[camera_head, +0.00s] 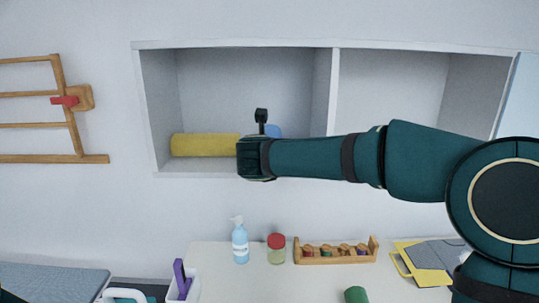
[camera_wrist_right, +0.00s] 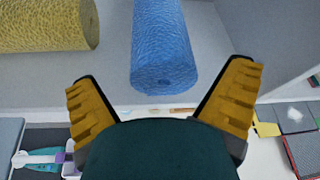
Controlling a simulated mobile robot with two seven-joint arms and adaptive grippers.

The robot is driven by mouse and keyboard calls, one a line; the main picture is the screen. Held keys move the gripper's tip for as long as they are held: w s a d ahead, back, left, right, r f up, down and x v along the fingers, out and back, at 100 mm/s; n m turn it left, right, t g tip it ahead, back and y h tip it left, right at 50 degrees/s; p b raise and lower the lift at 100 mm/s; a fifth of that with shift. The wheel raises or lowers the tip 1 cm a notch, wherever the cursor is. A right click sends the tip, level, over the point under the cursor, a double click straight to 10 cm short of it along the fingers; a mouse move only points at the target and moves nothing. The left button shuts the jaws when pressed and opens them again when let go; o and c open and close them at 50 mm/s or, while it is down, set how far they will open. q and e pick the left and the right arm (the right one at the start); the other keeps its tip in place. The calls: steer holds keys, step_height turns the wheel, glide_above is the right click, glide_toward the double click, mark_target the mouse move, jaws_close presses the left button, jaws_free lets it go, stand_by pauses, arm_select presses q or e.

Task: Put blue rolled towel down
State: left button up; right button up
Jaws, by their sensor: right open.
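The blue rolled towel (camera_wrist_right: 163,45) lies on the shelf with its round end facing me in the right wrist view. In the head view only a small blue part (camera_head: 273,131) shows behind my right arm. My right gripper (camera_head: 256,148) is at the front of the left shelf compartment. In the wrist view its yellow fingers stand wide apart on either side of the towel's near end. The fingers do not appear to touch the towel. My left gripper is not in view.
A yellow roll (camera_head: 205,145) lies left of the blue towel in the same compartment (camera_head: 245,85). A divider (camera_head: 333,95) separates the empty right compartment. Below, a white table holds a soap bottle (camera_head: 240,243), a red-lidded jar (camera_head: 276,249) and a wooden rack (camera_head: 336,259).

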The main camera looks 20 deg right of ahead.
steer(key=v, duration=0.9)
steer(key=shift+w, duration=0.1)
